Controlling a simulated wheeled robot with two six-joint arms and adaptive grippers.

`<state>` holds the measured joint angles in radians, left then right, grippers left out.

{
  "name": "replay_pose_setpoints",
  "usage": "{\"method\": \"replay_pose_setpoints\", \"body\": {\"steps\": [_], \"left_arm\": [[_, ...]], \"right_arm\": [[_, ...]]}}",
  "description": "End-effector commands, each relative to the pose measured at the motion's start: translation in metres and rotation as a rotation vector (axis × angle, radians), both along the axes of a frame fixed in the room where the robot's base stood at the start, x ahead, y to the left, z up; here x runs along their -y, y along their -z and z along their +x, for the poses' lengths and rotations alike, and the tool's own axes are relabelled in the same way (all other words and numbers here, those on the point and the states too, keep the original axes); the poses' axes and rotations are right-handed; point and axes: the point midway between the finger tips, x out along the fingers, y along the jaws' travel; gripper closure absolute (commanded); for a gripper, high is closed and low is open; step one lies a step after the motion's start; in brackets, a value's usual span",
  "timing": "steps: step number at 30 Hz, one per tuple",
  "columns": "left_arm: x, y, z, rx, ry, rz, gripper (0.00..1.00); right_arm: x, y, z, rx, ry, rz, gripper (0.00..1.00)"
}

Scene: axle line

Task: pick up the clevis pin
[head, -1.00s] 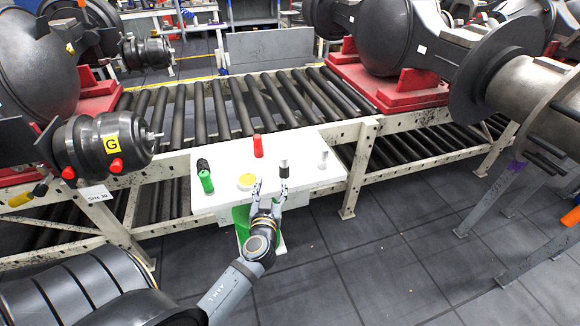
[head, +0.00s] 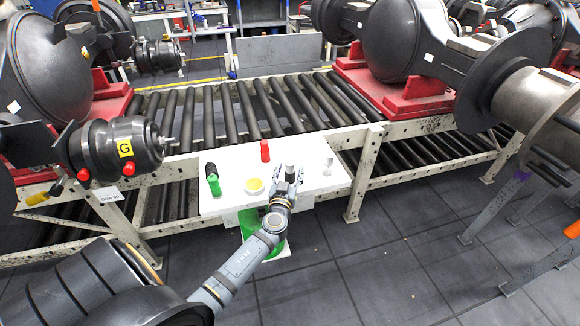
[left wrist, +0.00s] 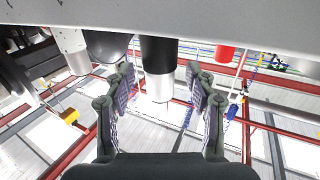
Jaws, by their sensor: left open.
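A short upright cylinder, part black and part silver, seems to be the clevis pin (head: 290,171). It stands on the white table board in the head view. My left gripper (head: 288,180) is open at the board's front edge, with its fingertips close around the near side of this cylinder. In the left wrist view the cylinder (left wrist: 157,60) appears between the two open fingers (left wrist: 160,82), with gaps on both sides. I cannot tell how deep it sits between them. My right gripper is not in view.
The white board (head: 225,205) also holds a green-and-black handle-like part (head: 213,181), a yellow disc (head: 254,185), a red cylinder (head: 265,150) and a pale silver cylinder (head: 328,166) to the right. A roller conveyor (head: 225,115) lies behind. A green container (head: 250,222) is under the board edge.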

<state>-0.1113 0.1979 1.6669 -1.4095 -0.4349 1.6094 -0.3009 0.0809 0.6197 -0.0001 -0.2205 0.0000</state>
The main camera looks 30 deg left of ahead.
Motion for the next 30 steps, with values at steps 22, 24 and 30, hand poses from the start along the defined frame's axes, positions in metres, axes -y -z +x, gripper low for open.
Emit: {"method": "replay_pose_setpoints", "body": {"steps": [22, 24, 30], "left_arm": [[-0.0062, -0.0004, 0.0144, 0.000, 0.000, -0.001, 0.97], [-0.0062, -0.0008, 0.0145, 0.001, 0.000, -0.001, 1.00], [-0.0062, -0.0016, 0.0145, 0.001, 0.000, -0.001, 1.00]], "right_arm": [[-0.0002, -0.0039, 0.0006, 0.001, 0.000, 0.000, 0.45], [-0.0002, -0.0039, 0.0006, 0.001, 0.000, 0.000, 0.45], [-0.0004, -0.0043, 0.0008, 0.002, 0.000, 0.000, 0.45]]}}
